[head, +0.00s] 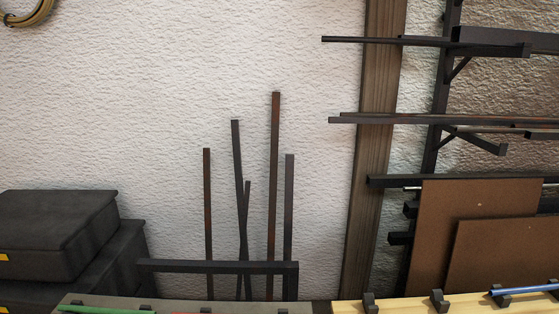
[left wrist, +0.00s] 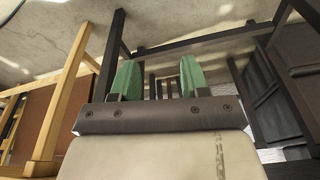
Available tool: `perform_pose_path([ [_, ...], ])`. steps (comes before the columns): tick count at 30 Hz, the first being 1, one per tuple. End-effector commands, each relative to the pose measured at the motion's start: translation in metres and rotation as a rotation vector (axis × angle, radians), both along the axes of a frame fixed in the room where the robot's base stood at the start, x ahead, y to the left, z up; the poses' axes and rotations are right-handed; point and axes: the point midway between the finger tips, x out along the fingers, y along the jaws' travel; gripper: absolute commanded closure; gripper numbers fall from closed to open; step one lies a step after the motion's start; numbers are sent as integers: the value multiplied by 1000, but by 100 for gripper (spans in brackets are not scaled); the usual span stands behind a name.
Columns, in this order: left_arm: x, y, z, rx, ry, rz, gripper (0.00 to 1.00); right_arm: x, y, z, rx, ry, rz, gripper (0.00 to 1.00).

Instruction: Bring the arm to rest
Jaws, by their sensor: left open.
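My left gripper (left wrist: 158,74) shows only in the left wrist view. Its two green fingers stand apart, with nothing seen held between them; dark bars show behind the gap. Neither gripper shows in the head view. At the bottom edge of the head view, a green strip (head: 105,310) lies on a grey surface with dark holders, partly cut off by the frame. A blue rod (head: 525,290) rests in dark holders on a pale wooden surface (head: 405,305) at the lower right.
Several dark bars (head: 273,180) lean against the white wall behind a low black rail (head: 220,266). Black cases (head: 60,230) are stacked at left. A wall rack (head: 440,100) with bars and brown panels (head: 480,215) stands at right. Dark frame legs (left wrist: 110,50) flank my gripper.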

Motion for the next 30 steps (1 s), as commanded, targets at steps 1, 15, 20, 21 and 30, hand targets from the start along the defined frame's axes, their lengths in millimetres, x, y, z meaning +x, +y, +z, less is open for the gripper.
perform_pose_path([
  [1, -11, 1, -25, 2, 21, -2, 55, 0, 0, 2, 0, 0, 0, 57],
  [15, -146, 25, -172, 15, 113, -24, 55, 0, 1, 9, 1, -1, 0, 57],
  [20, -169, 30, -182, 17, 122, -28, 55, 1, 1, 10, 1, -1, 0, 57],
  [21, -172, 30, -183, 17, 124, -28, 55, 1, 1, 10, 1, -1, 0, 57],
  [30, -175, 31, -184, 18, 125, -29, 55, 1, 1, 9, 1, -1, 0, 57],
])
